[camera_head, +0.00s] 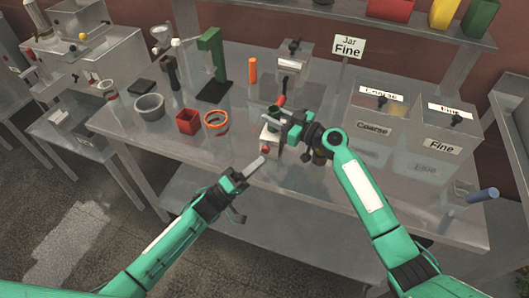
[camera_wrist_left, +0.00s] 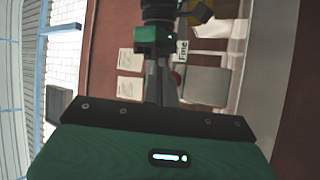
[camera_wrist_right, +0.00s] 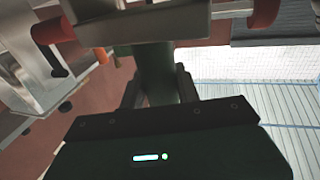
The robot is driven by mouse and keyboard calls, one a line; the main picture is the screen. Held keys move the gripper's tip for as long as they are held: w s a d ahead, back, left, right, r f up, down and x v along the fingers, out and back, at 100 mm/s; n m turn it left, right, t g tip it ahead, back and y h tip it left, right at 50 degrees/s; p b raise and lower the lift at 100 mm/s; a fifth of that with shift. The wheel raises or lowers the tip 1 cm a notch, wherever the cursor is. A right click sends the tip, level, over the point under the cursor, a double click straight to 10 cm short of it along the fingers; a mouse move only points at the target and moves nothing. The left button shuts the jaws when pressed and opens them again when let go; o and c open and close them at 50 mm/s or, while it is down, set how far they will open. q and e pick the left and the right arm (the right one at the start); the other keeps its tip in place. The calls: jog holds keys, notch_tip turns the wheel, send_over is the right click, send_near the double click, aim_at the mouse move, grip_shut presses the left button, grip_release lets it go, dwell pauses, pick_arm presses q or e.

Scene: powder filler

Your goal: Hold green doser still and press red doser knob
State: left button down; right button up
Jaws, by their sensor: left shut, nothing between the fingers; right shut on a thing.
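The doser (camera_head: 271,135) is a small whitish body on the table with a green cylinder (camera_head: 275,112) at its top and a red knob (camera_head: 265,148) low on its front. My right gripper (camera_head: 281,115) is shut on the green cylinder, which also shows between its fingers in the right wrist view (camera_wrist_right: 155,72). My left gripper (camera_head: 258,163) is shut and empty, its tips just in front of and below the red knob; contact cannot be told. In the left wrist view a small red spot (camera_wrist_left: 176,78) shows beside the closed fingers (camera_wrist_left: 163,68), partly hidden.
Behind stand an orange cylinder (camera_head: 253,70), a green stand (camera_head: 214,62) and a metal box (camera_head: 292,60). Left are a red square cup (camera_head: 187,122), an orange-rimmed cup (camera_head: 216,124) and a grey bowl (camera_head: 149,106). Coarse (camera_head: 376,133) and Fine (camera_head: 440,146) bins stand right.

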pick_arm(q)
jog(key=shift+w, duration=0.15)
dwell(0.6)
jog(key=shift+w+d, duration=0.1)
jog(key=shift+w, duration=0.15)
